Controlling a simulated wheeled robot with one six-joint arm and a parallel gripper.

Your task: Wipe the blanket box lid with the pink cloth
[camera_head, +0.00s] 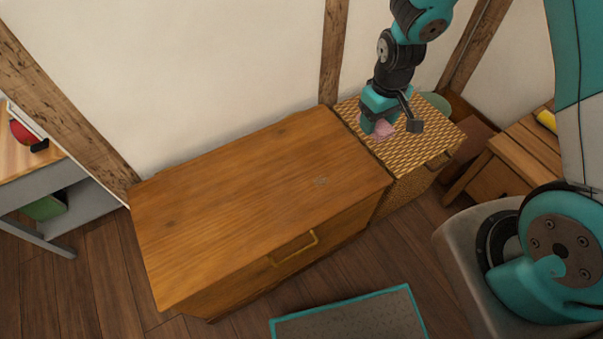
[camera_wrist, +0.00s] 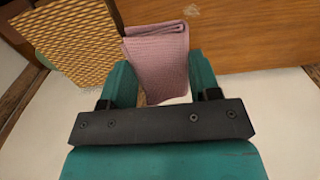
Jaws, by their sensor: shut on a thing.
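The pink cloth (camera_head: 383,130) is held at my gripper (camera_head: 378,126), over the wicker-topped box (camera_head: 405,150) at the right end of the wooden chest. In the wrist view the folded pink cloth (camera_wrist: 158,55) sits between the two teal fingers of my gripper (camera_wrist: 158,85), which is shut on it. The wooden chest, which looks like the blanket box (camera_head: 250,190), has a bare flat brown lid and a front handle. Its lid also shows in the wrist view (camera_wrist: 245,35). I cannot tell whether the cloth touches the wicker top.
A white wall (camera_head: 210,70) with timber posts stands behind the chest. A wooden side table (camera_head: 520,150) holds a yellow object at the right. A grey shelf unit (camera_head: 45,185) is at the left.

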